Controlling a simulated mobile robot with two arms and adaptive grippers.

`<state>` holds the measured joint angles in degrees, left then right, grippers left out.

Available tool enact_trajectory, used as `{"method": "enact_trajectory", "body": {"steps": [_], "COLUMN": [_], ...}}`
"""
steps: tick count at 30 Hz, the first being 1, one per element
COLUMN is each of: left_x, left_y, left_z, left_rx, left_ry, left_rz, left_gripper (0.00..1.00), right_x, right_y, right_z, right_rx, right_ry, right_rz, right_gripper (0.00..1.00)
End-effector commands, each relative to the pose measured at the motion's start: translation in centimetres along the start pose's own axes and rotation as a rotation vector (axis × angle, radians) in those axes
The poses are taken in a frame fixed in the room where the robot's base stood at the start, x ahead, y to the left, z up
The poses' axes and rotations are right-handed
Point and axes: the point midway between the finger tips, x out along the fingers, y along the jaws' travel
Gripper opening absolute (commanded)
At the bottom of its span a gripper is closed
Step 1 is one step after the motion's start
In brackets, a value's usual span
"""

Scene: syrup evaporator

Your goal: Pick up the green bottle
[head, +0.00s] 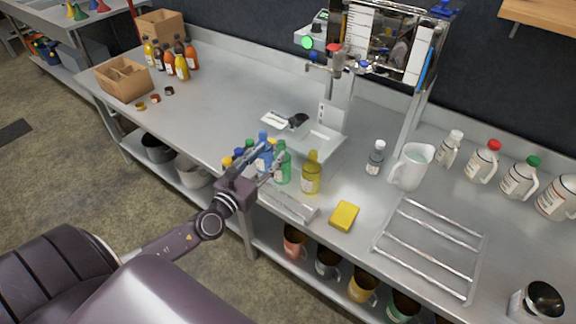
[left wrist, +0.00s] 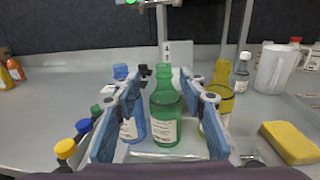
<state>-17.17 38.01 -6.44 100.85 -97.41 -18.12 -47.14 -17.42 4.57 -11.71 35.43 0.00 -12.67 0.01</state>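The green bottle (head: 282,164) stands upright on the metal counter, between a blue bottle (head: 264,152) on its left and a yellow bottle (head: 311,176) on its right. In the left wrist view the green bottle (left wrist: 165,112) is centred between my left gripper's fingers, its pale label facing me. My left gripper (head: 268,163) is open, with clear gaps between its fingers and the green bottle. In the left wrist view the fingers partly cover the blue bottle (left wrist: 135,122) and yellow bottle (left wrist: 221,92). My right gripper is not in view.
A yellow sponge (head: 344,216) and a wire rack (head: 432,248) lie to the right. A white pitcher (head: 411,168) and a clear bottle (head: 376,158) stand further back. The counter's left middle is clear.

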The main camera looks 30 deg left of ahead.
Motion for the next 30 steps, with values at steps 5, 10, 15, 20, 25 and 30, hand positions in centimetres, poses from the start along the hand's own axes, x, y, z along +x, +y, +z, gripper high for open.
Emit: {"method": "enact_trajectory", "body": {"steps": [5,10,15,20,25,30], "left_x": [1.7,4.0,5.7,6.0,5.9,5.9], "left_y": [-0.2,-0.5,-0.5,-0.5,-0.5,-0.5], "left_z": [0.2,0.1,-0.1,-0.2,-0.2,-0.2], "left_rx": [-0.005,-0.005,-0.006,-0.005,-0.006,-0.006], "left_ry": [-0.001,-0.001,0.001,0.002,0.002,0.002], "left_rz": [0.001,0.002,0.001,0.000,0.000,0.000], "left_gripper": [0.38,0.38,0.38,0.38,0.34,0.15], "right_x": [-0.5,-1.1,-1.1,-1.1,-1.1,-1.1], "right_y": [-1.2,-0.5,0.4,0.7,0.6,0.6], "right_z": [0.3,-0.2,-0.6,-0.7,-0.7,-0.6], "right_rx": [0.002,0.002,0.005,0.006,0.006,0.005], "right_ry": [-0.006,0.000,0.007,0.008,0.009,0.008], "right_rz": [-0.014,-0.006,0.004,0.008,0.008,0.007], "right_gripper": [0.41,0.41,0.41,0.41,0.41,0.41]}}
